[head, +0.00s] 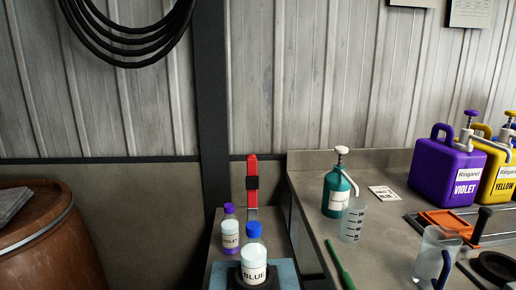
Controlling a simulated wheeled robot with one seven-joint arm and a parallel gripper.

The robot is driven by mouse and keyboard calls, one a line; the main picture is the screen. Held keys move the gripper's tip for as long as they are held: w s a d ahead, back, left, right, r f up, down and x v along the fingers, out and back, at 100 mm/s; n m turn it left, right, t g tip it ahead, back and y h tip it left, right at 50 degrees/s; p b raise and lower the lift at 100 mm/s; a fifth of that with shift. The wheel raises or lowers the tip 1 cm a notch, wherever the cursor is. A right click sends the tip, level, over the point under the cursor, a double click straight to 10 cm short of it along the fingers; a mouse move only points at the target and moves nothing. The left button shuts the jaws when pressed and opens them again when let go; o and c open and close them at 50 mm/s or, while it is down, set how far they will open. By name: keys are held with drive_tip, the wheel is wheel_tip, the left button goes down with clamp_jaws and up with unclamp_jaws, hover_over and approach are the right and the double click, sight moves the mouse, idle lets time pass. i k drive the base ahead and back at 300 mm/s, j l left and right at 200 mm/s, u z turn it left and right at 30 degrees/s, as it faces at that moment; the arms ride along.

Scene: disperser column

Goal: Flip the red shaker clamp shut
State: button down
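The red shaker clamp lever (252,169) stands upright in the middle of the view, with a black block around its middle and a grey metal part below. Its base is hidden behind the bottles. A blue-capped bottle labelled BLUE (254,266) stands in front of it on a light-blue platform (288,275). A violet-capped bottle labelled VIOLET (230,238) stands just left of the lever. My gripper is not in view.
A grey counter (385,240) on the right holds a teal pump bottle (337,192), a clear beaker (352,222), a jug (436,255), a green tool (339,264) and violet (446,172) and yellow canisters. A brown barrel (45,240) stands left. A dark post (211,100) rises behind the clamp.

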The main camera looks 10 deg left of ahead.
sight(253, 178)
drive_tip(key=i+l+u, duration=0.1)
drive_tip(key=u, duration=0.75)
drive_tip(key=i+l+u, duration=0.1)
drive_tip(key=l+u, duration=0.3)
drive_tip(key=l, duration=0.25)
drive_tip(key=l+u, duration=0.45)
drive_tip(key=l, duration=1.2)
